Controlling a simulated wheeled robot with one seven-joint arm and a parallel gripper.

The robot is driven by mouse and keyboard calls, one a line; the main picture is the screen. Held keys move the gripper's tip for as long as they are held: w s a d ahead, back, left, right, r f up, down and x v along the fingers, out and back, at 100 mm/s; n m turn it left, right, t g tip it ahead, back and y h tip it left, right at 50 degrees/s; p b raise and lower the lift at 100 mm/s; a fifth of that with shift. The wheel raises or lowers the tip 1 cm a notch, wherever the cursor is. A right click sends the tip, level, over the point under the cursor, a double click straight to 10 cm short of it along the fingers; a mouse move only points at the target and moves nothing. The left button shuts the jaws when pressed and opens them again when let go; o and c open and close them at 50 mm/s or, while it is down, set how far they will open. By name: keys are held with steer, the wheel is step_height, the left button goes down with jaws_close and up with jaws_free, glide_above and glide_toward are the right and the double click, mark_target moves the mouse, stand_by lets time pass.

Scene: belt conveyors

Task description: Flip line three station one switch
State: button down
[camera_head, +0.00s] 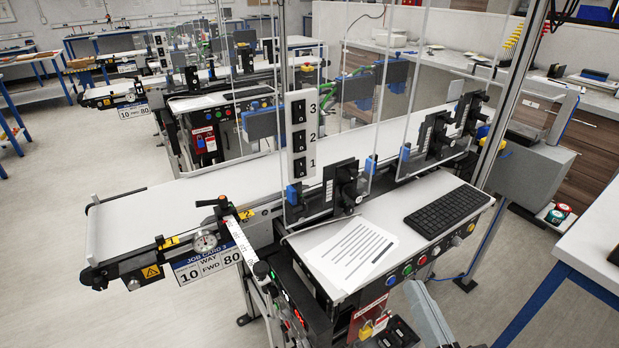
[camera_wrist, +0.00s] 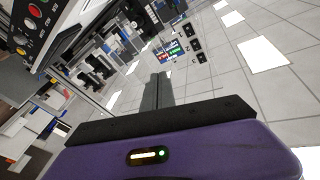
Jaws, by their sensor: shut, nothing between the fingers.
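A white switch panel (camera_head: 290,94) stands upright over the near conveyor in the head view. It carries three black rocker switches beside the numbers 3, 2 and 1 from top to bottom. The switch beside 1 (camera_head: 300,167) is the lowest. The conveyor's placard (camera_head: 207,264) appears to read "JOB CARD 3". In the wrist view, my gripper (camera_wrist: 159,78) has dark fingers closed together and empty. A panel with several black switches (camera_wrist: 195,43) shows tilted beyond and right of the fingertips, apart from them. Its numbers and the switch positions are too small to read.
The near conveyor belt (camera_head: 150,215) runs diagonally behind the panel. A white worktop holds a paper sheet (camera_head: 350,252) and a black keyboard (camera_head: 446,211). Clear upright screens and black devices (camera_head: 345,186) stand beside the panel. Open floor (camera_head: 60,315) lies front left.

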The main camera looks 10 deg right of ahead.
mark_target(301, 174)
steer(key=w+a+r+m+y, duration=0.25)
steer(key=w+r+m, duration=0.35)
steer(key=w+r, duration=0.55)
steer(key=w+a+f+m+g+y, duration=0.2)
steer(key=a+f+m+g+y, duration=0.1)
steer(key=f+m+g, duration=0.1)
steer(key=shift+w+a+f+p, duration=0.25)
steer(key=shift+w+f+p, duration=0.05)
steer(key=shift+f, duration=0.35)
steer(key=shift+w, duration=0.15)
steer(key=p+x, duration=0.2)
steer(key=x, duration=1.1)
steer(key=shift+a, duration=0.15)
steer(key=shift+w+a+f, duration=0.15)
steer(key=shift+w, duration=0.15)
